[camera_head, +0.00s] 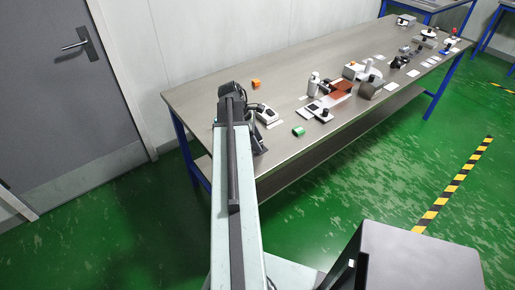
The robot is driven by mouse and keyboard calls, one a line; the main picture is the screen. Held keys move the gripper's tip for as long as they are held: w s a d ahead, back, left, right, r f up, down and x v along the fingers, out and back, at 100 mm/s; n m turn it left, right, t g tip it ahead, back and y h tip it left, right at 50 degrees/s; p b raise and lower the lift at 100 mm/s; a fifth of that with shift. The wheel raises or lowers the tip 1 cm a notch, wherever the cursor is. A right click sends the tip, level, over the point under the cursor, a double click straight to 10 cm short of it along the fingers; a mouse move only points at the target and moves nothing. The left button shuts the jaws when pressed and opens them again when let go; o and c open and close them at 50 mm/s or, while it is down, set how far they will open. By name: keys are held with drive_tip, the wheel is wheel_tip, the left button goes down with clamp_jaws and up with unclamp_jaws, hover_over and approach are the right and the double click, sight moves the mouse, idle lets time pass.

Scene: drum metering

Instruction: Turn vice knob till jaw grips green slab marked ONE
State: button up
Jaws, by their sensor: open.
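My arm reaches out over the near left end of the long grey table (200,98). My gripper (250,107) is dark, small and partly hidden by my own arm; it is open. Just right of it a low white and dark device (268,115) sits on the table; I cannot tell whether it is the vice, and no knob or jaw can be made out on it. A small green piece (298,131) lies near the table's front edge, to the right of that device and apart from it. I cannot read any marking on it.
A small orange block (256,84) lies behind my gripper. A white bottle-like thing (314,84), a brown tray-like piece (341,88), a dark round piece (367,91) and several other devices stand farther right. A grey door (60,80) is at left. Green floor (350,180) is clear in front.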

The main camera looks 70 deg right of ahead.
clamp_jaws()
drive_tip(key=shift+d+m+y, duration=0.1)
drive_tip(key=shift+m+y, duration=0.2)
drive_tip(key=shift+m, duration=0.5)
unclamp_jaws()
